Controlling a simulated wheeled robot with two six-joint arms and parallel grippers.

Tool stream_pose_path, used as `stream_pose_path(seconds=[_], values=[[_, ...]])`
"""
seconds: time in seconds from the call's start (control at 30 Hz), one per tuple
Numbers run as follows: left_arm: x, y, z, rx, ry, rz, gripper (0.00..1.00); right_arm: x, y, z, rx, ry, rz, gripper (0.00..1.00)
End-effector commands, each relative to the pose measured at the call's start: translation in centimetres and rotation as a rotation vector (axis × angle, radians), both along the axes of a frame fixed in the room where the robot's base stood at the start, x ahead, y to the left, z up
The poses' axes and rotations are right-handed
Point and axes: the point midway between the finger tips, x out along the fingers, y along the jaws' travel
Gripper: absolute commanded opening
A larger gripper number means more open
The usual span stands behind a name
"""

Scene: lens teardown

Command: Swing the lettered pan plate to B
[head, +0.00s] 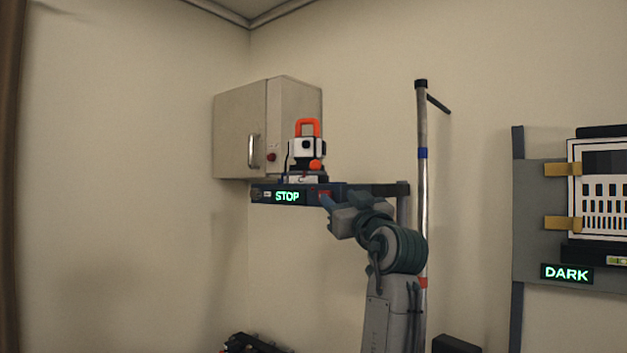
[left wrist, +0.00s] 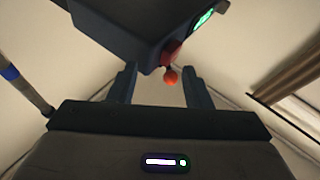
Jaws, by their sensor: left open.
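A white and black device with an orange handle (head: 307,145) stands on a dark wall shelf (head: 355,188). A pale base (head: 302,179) shows under it; I cannot read letters there or make out the pan plate clearly. My left gripper (head: 326,200) is at the shelf's front underside, right of the lit STOP sign (head: 287,197). In the left wrist view my left gripper (left wrist: 158,80) is open, its two fingers apart. My right gripper is not in view.
A grey wall cabinet (head: 240,138) is behind the device. A vertical pole (head: 421,150) stands right of the shelf, close to my arm. A chart (head: 605,190) on a grey panel, with a DARK sign (head: 567,274), is at the right. The left wall area is clear.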

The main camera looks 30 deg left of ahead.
Motion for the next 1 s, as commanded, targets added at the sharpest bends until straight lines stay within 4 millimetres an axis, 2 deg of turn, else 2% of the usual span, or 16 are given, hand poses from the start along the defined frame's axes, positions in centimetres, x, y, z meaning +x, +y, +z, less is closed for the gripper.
stream_pose_path(seconds=[0.03,0.1,0.27,0.47,0.8,1.0], values=[[-1.1,0.0,1.8,-0.003,-0.035,0.014,0.45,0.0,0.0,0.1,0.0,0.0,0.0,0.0],[-2.1,0.1,3.2,-0.006,-0.063,0.029,0.45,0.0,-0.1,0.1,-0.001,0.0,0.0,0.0],[-2.7,0.2,4.1,-0.007,-0.081,0.038,0.45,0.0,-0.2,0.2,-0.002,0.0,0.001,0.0],[-1.8,1.8,5.2,-0.005,-0.079,0.04,0.45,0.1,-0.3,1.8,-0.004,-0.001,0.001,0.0],[1.2,6.8,7.6,-0.005,-0.076,0.04,0.45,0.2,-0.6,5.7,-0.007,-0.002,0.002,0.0],[2.2,8.4,8.1,-0.006,-0.078,0.037,0.45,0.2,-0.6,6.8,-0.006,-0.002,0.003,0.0]])
